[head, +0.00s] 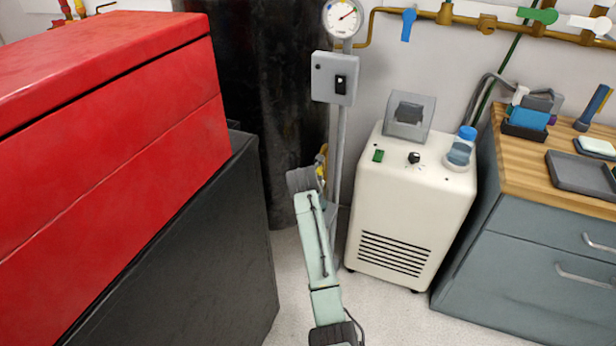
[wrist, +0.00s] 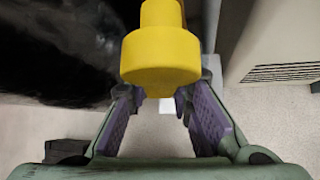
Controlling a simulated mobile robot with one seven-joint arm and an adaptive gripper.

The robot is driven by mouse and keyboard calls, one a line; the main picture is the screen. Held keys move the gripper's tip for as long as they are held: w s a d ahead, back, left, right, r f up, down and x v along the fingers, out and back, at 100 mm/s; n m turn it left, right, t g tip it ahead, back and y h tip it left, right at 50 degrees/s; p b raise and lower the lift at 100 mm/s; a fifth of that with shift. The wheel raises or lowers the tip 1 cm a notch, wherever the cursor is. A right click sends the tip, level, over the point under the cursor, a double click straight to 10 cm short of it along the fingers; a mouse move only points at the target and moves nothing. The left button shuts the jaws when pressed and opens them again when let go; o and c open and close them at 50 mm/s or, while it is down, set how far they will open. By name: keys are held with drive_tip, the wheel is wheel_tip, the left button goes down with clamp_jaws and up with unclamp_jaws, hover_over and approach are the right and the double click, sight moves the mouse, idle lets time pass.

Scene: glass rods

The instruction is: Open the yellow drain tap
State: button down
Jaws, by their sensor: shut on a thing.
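The yellow drain tap (wrist: 160,62) fills the top middle of the wrist view as a round, stepped yellow body. In the head view a small part of the tap (head: 321,160) shows low on the grey post, mostly hidden by my wrist and arm. My gripper (wrist: 155,98) has its purple-padded fingers on either side of the tap and is shut on it. The fingertips reach up to the tap's wide lower part; the exact contact is hidden behind it. In the head view my arm reaches up from the bottom to the tap.
The grey post (head: 340,130) carries a gauge (head: 343,18) and switch box (head: 334,78). A dark cylinder (head: 290,110) stands left of it, a cream machine (head: 410,205) right. A red-topped cabinet (head: 110,130) is at left, a wooden-topped bench (head: 530,180) at right. Floor shows between them.

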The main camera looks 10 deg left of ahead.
drive_tip(key=shift+s+d+f+n+g+h+p, duration=0.15)
drive_tip(key=shift+d+n+h+p, duration=0.2)
drive_tip(key=shift+h+p, duration=0.35)
drive_tip(key=shift+d+r+n+g+h+p, duration=0.15)
drive_tip(key=shift+d+n+h+p, duration=0.3)
drive_tip(key=shift+p, duration=0.45)
drive_tip(key=shift+f, duration=0.2)
drive_tip(key=c, duration=1.4)
unclamp_jaws()
drive_tip(key=shift+a+r, duration=0.1)
drive_tip(key=v, duration=1.2)
drive_tip(key=shift+a, duration=0.1)
